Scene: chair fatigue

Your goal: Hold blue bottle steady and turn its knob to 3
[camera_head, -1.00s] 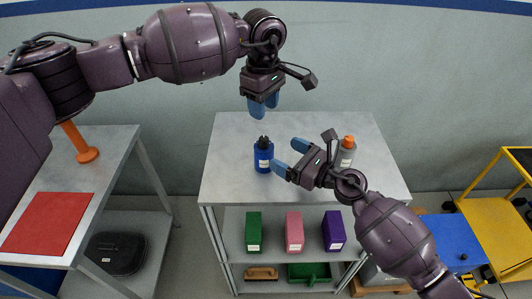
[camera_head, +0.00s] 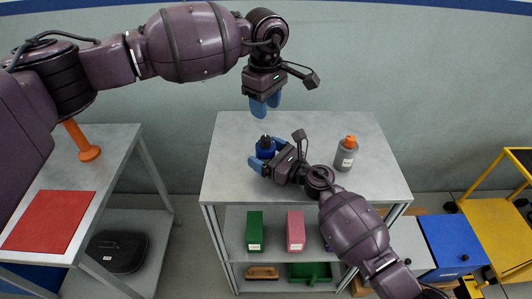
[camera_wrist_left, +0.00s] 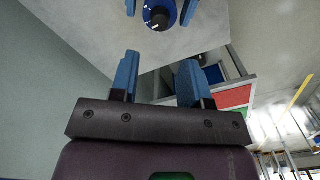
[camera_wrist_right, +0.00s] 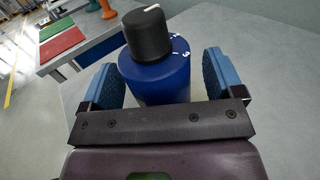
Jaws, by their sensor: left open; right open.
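The blue bottle (camera_head: 264,149) stands upright on the grey table top (camera_head: 310,135). Its black knob (camera_wrist_right: 147,34) has a white pointer line, and white marks, one like a 3, show on the blue shoulder in the right wrist view. My right gripper (camera_head: 267,155) is open, with its blue fingers on either side of the bottle; a gap shows at the right finger, and I cannot tell whether the left one touches. My left gripper (camera_head: 265,105) is open and empty, raised above and behind the bottle. The bottle top also shows in the left wrist view (camera_wrist_left: 160,14).
A grey bottle with an orange cap (camera_head: 345,154) stands to the right on the table. Shelves below hold a green box (camera_head: 255,232), a pink box (camera_head: 295,232) and a green tray (camera_head: 310,273). A side table at left holds a red mat (camera_head: 48,221).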

